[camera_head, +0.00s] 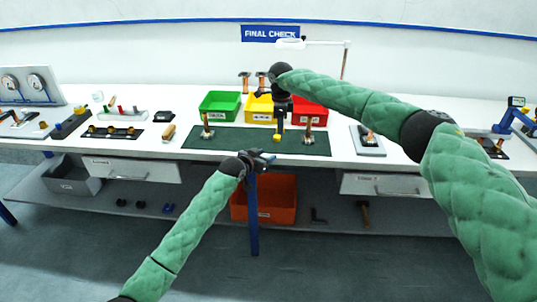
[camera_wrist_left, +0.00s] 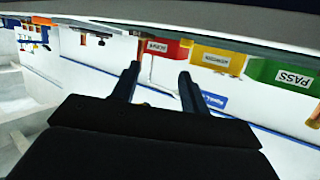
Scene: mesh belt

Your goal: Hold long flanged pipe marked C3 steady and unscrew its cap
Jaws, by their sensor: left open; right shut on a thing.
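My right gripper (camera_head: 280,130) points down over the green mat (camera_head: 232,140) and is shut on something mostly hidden. A small yellow piece (camera_head: 277,137) shows at its fingertips; I cannot tell if it is a cap. One upright brown pipe-like piece (camera_head: 308,132) stands on the mat to its right, another (camera_head: 207,130) at the mat's left. The C3 mark cannot be read on either. My left gripper (camera_head: 263,160) is open and empty at the table's front edge; its spread fingers also show in the left wrist view (camera_wrist_left: 159,73).
Green (camera_head: 219,104), yellow (camera_head: 259,108) and red (camera_head: 311,112) bins stand behind the mat. Two brown pieces (camera_head: 245,82) stand behind the bins. A grey plate with a part (camera_head: 368,140) lies right of the mat. An orange crate (camera_head: 277,199) is on the lower shelf.

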